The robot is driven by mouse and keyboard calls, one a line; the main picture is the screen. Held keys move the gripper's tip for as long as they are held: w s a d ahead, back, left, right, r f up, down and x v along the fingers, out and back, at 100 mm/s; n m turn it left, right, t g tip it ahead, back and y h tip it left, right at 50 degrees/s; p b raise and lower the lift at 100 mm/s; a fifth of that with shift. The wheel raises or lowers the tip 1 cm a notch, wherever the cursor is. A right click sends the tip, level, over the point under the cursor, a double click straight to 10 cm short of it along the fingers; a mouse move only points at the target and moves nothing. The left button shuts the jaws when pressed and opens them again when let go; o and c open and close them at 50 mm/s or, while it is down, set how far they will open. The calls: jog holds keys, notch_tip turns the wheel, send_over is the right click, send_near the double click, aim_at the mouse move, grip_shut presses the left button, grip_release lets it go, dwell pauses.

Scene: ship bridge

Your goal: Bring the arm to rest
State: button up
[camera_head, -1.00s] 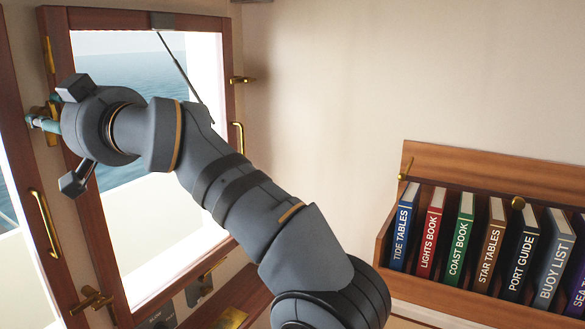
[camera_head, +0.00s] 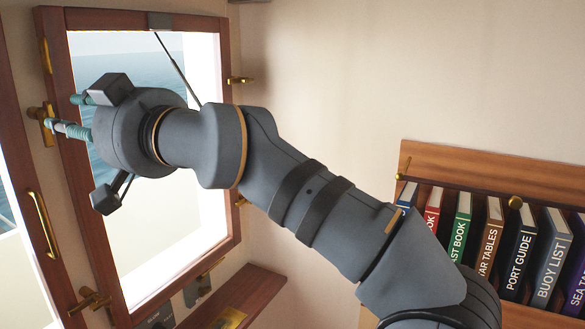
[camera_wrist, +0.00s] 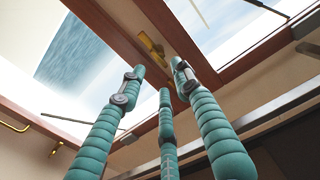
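My arm spans the head view from the lower right to the window at upper left. My gripper (camera_head: 66,116), with teal ribbed fingers, is at the arm's far end, in front of the left part of the window frame. In the wrist view, my gripper (camera_wrist: 160,75) has its three fingers spread apart with nothing between them. A brass latch (camera_head: 40,122) on the frame is just left of the fingertips. A brass fitting also shows beyond the fingertips in the wrist view (camera_wrist: 152,46).
The wood-framed window (camera_head: 232,140) has a wiper and brass handles. A bookshelf (camera_head: 470,165) with several labelled books stands at right, partly behind my arm. A wooden ledge (camera_head: 250,292) runs below the window. The wall between window and shelf is bare.

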aim_at(51, 113)
jog(key=v, duration=0.4)
jog(key=x, duration=1.2)
jog(key=shift+w+a+m, duration=0.1)
jog(key=shift+a+m, duration=0.05)
jog(key=shift+m, duration=0.35)
jog(key=m+p, duration=0.1)
jog(key=m, duration=0.3)
jog(key=m+p, duration=0.2)
jog(key=m, duration=0.3)
jog(key=shift+r, duration=0.15)
jog(key=m+p, duration=0.1)
jog(key=m, duration=0.2)
jog(key=shift+r+p, duration=0.1)
jog(key=shift+p, duration=0.3)
jog(key=m+p, duration=0.2)
jog(key=m, duration=0.3)
jog(key=shift+s+d+f+b, duration=0.2)
jog(key=shift+d+f+b, duration=0.15)
jog(key=shift+d, duration=0.1)
jog(key=shift+v, duration=0.8)
jog(key=shift+a+r, duration=0.1)
